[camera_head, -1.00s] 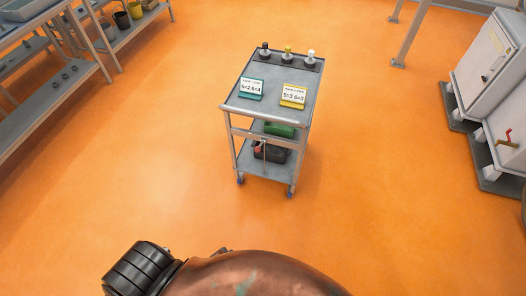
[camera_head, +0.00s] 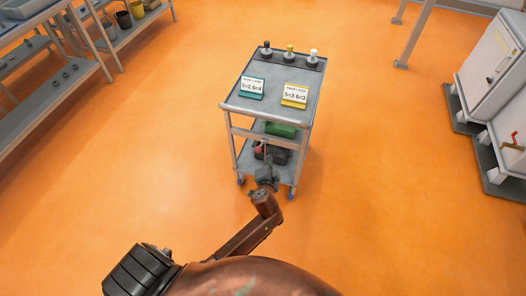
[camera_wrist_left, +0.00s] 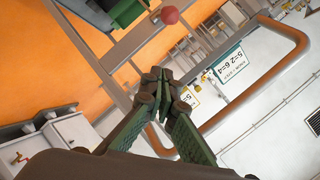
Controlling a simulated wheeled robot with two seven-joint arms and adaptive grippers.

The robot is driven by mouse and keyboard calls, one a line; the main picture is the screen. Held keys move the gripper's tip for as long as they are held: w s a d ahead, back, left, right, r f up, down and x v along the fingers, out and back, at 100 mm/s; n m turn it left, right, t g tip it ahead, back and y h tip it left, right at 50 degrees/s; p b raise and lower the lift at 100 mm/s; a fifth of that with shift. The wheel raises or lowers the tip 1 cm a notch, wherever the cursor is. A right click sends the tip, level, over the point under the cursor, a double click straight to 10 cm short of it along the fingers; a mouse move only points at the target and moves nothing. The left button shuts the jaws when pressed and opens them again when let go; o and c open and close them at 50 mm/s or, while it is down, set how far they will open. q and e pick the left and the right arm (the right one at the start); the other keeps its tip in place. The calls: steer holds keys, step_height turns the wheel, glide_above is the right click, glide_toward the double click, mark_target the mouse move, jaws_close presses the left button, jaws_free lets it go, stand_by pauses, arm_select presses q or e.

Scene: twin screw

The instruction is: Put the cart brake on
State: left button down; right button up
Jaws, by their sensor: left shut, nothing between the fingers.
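The grey cart (camera_head: 240,165) stands on the orange floor ahead of me. A lever with a red knob (camera_head: 257,149) is at its near side, below the top shelf. The red knob also shows at the top of the left wrist view (camera_wrist_left: 169,15). My left gripper (camera_head: 264,167) is in front of the cart's near side, just below the knob, and hides part of the lower shelf. In the left wrist view my left gripper (camera_wrist_left: 158,84) has its fingertips together, empty, and apart from the knob. My right gripper is not in view.
On the cart top are a teal sign (camera_head: 251,88), a yellow sign (camera_head: 294,95) and three small knobbed levers (camera_head: 290,53). A green case (camera_head: 281,130) sits lower inside. Shelving is at left, white cabinets (camera_head: 490,70) at right. The floor around the cart is clear.

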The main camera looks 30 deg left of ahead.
arm_select(q)
steer(key=b, duration=0.3)
glide_toward(261, 145)
steer(key=w, duration=0.3)
steer(key=shift+w+d+r, duration=0.1)
steer(key=shift+r, duration=0.1)
